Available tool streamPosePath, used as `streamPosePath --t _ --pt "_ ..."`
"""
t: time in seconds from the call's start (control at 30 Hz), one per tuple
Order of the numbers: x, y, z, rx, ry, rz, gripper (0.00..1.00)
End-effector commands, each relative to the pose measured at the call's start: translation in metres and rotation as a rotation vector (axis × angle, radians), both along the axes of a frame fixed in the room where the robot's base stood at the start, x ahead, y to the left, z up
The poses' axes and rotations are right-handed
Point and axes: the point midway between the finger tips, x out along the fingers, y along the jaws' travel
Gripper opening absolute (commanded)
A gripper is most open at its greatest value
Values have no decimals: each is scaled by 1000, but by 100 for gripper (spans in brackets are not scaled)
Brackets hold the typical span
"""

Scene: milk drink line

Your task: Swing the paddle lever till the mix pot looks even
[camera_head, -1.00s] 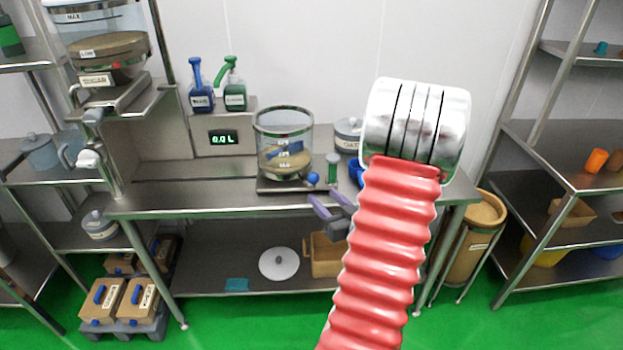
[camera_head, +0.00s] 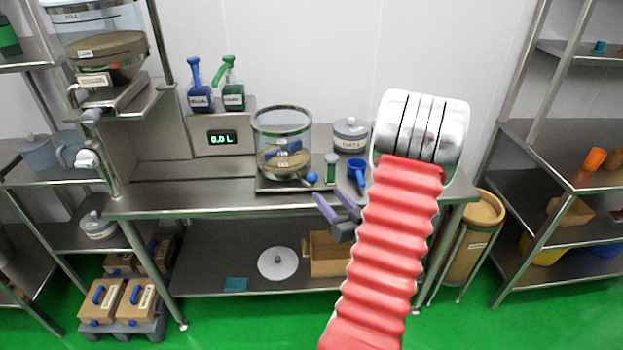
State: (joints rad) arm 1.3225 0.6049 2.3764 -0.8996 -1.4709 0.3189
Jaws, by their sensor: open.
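The mix pot (camera_head: 283,130) is a clear round vessel on a steel base on the table. It has tan contents low inside and a blue paddle (camera_head: 284,160) among them. The paddle lever's blue ball knob (camera_head: 312,178) sticks out at the pot's lower right. Whether the pot's contents are even is too small to tell.
A green-topped vial (camera_head: 331,168), a blue scoop (camera_head: 357,172) and an oats tub (camera_head: 351,134) stand right of the pot. Two pump bottles (camera_head: 233,95) stand behind the display (camera_head: 222,137), reading 0.0 L. The table's left part is clear.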

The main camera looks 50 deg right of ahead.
Motion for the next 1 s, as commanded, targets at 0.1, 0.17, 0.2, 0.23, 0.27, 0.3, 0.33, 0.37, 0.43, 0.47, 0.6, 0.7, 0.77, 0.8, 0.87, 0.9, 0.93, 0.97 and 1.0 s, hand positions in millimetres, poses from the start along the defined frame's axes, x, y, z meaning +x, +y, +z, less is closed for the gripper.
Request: streamPosePath --t 0.1,0.17,0.2,0.23,0.27,0.3,0.33,0.37,0.43,0.47,0.6,0.7,0.77,0.8,0.87,0.9,0.93,0.97,1.0 --pt "18 -7 0 -2 0 3 47" --pt "27 -11 0 -2 0 4 47" --pt "32 -13 0 -2 1 3 47" --pt "36 -15 -1 -1 1 3 47" --pt "41 -17 0 -1 1 3 47" --pt "46 -20 0 -1 0 3 47" --pt "50 -22 0 -1 0 3 47" --pt "55 -23 0 -1 0 3 47" --pt "64 -28 0 -2 0 3 47" --pt "69 -30 0 -2 0 3 47" --pt "86 -38 0 -1 0 3 47" --pt "95 -43 0 -1 0 2 47" --pt "98 -44 0 -1 1 1 47" --pt "100 -45 0 -1 1 1 47" --pt "101 -45 0 -1 1 1 47" --pt "101 -45 0 -1 1 1 47" --pt "101 -46 0 -1 1 1 47" --pt "101 -46 0 -1 1 1 47" --pt "101 -45 0 -1 1 1 47"
